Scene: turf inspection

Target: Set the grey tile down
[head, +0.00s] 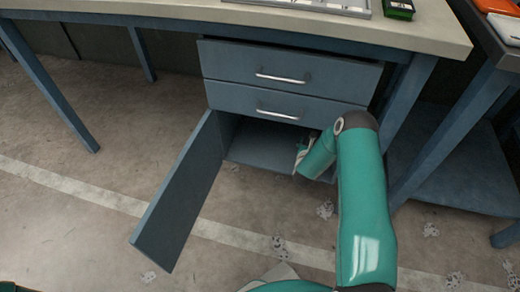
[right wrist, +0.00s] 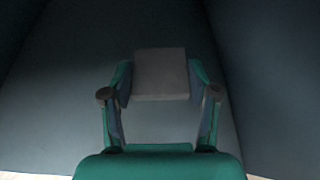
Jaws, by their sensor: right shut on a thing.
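The grey tile (right wrist: 160,72) is a flat, light grey block between the fingers of my right gripper (right wrist: 160,90) in the right wrist view. The fingers press on its left and right sides. In the head view my right gripper (head: 303,150) reaches into the open lower compartment of the blue cabinet (head: 262,150); the tile cannot be clearly made out there. The wrist view shows dark blue cabinet surfaces around the tile. I cannot tell whether the tile touches the cabinet floor. My left gripper is not in view.
The cabinet door (head: 182,195) stands open to the left. Two shut drawers with handles (head: 282,77) are above the compartment. The workbench top (head: 430,35) overhangs them. Table legs (head: 408,95) stand on the right. Pale debris (head: 279,245) lies on the floor.

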